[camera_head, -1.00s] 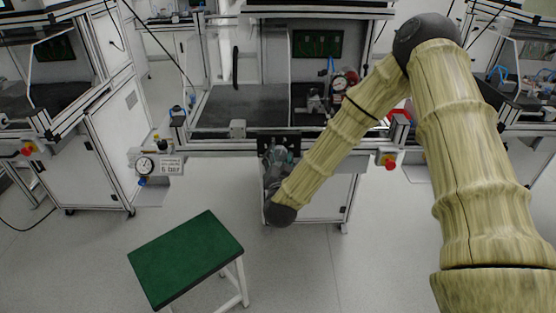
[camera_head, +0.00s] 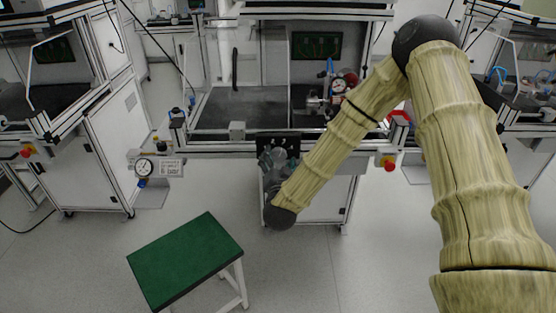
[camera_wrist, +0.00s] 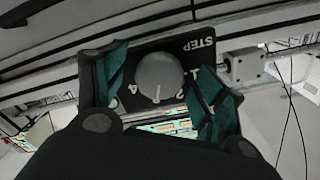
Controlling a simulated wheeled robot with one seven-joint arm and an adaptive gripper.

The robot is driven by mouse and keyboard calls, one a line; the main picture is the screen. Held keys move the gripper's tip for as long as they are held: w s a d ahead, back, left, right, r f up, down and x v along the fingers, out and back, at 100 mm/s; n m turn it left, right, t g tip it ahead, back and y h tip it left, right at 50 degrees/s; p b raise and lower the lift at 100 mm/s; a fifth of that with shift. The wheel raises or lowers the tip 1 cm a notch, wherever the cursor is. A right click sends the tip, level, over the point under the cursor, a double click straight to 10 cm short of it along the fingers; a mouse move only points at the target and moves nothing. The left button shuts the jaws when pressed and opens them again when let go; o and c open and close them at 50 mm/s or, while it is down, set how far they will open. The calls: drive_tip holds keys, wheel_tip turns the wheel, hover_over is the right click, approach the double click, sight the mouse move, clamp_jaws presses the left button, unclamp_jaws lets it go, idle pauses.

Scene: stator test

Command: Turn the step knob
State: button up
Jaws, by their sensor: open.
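The step knob (camera_wrist: 159,76) is a round grey dial on a black panel (camera_wrist: 193,50) marked "STEP" with numerals around it, in the wrist view. A thin mark on the knob points toward the picture's bottom. My gripper (camera_wrist: 160,95) is open, with one green-padded finger on each side of the knob. Both pads look apart from it; whether the tips reach its depth I cannot tell. In the head view the black panel (camera_head: 278,139) is on the front of the middle workstation, and my gripper (camera_head: 277,160) is just below it, partly hidden by my arm.
A green-topped stool (camera_head: 185,258) stands on the floor at front left. A pressure gauge (camera_head: 144,165) is left of the panel. A red button (camera_head: 389,163) is to its right. A grey box (camera_wrist: 243,64) sits beside the panel.

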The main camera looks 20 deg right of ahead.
drive_tip(key=v, duration=1.1)
drive_tip(key=shift+s, duration=0.2)
drive_tip(key=shift+a, duration=0.1)
drive_tip(key=s+a+f+n+g+y+p, duration=0.1)
drive_tip(key=s+f+n+g+y+p, duration=0.2)
drive_tip(key=s+f, duration=0.55)
drive_tip(key=s+a+f+n+g+y+p, duration=0.1)
drive_tip(key=s+f+n+g+y, duration=0.3)
drive_tip(key=f, duration=0.8)
drive_tip(key=s+d+f+g, duration=0.1)
drive_tip(key=s+f+g, duration=0.1)
drive_tip(key=s, duration=0.6)
drive_tip(key=s+d+f+n+g+h+p, duration=0.1)
drive_tip(key=s+d+f+g, duration=0.1)
drive_tip(key=s+g, duration=0.3)
drive_tip(key=s+d+f+n+g+h+p, duration=0.1)
drive_tip(key=s+d+f+g, duration=0.1)
drive_tip(key=s, duration=0.9)
drive_tip(key=shift+s+d+f+g, duration=0.15)
drive_tip(key=shift+s+f+g, duration=0.1)
drive_tip(key=shift+f+g, duration=0.35)
drive_tip(key=shift+r, duration=0.15)
